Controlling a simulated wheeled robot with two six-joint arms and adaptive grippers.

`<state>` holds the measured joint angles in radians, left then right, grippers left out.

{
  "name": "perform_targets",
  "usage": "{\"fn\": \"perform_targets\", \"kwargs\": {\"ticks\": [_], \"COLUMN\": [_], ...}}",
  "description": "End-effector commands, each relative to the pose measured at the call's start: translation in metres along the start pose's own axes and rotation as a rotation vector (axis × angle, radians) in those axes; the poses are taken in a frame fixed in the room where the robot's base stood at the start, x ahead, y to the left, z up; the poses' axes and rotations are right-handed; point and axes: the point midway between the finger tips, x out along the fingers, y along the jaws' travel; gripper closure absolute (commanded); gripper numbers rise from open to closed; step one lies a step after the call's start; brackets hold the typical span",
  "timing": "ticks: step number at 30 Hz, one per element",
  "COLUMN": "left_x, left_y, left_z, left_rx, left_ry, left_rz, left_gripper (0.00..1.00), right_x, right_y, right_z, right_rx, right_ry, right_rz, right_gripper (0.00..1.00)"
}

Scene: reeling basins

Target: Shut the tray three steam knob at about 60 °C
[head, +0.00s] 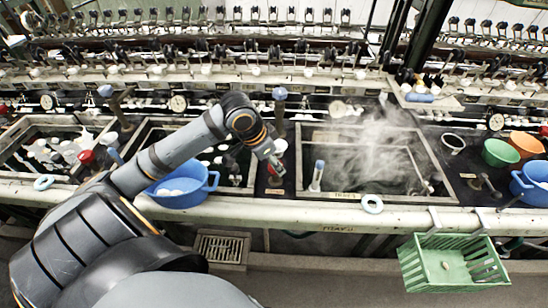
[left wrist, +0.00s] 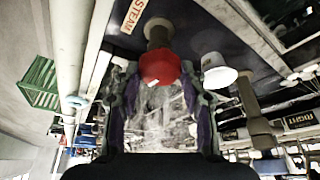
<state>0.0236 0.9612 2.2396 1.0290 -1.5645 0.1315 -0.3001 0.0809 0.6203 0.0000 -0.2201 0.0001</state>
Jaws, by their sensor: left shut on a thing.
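The red steam knob (left wrist: 160,66) stands on a dark stem beside a plate reading STEAM (left wrist: 134,15) in the left wrist view. My left gripper (left wrist: 160,88) has its fingers on either side of the knob and is shut on it. In the head view the left gripper (head: 272,166) is at the left edge of tray three (head: 345,196), and mostly hides the knob. Steam (head: 385,140) rises from the tray. A thermometer (head: 317,175) stands upright at the tray's left; its reading is too small to tell. My right gripper is not in view.
A white-topped knob (left wrist: 218,72) is close beside the gripper. A blue basin (head: 182,188) sits under my left arm. Green (head: 500,152) and orange (head: 526,144) bowls stand at the right. A green basket (head: 452,264) hangs at the front rail.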

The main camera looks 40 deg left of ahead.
Motion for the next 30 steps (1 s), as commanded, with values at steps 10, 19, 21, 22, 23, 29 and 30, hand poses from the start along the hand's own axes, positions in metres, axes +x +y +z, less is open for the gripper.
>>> {"fn": "perform_targets", "kwargs": {"ticks": [10,19,21,22,23,29,30], "left_x": [-0.003,-0.001,-0.001,0.000,0.000,0.000,0.000], "left_y": [-0.002,-0.003,-0.003,-0.003,-0.003,-0.004,-0.004], "left_z": [-0.002,-0.002,-0.002,-0.002,-0.002,-0.002,-0.002], "left_rx": [0.269,0.463,0.496,0.508,0.520,0.570,0.576], "left_ry": [0.000,0.003,0.002,0.002,0.002,0.001,0.001], "left_rz": [0.114,0.193,0.206,0.211,0.216,0.237,0.239], "left_gripper": [0.90,0.90,0.90,0.90,0.90,0.90,0.90], "right_x": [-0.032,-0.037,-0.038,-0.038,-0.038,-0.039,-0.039], "right_y": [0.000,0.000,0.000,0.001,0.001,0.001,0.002], "right_z": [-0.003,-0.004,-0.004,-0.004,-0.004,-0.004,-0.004], "right_rx": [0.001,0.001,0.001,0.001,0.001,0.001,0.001], "right_ry": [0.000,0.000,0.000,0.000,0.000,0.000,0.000], "right_rz": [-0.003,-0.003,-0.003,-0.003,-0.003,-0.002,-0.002], "right_gripper": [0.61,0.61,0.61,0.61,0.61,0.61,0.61]}}
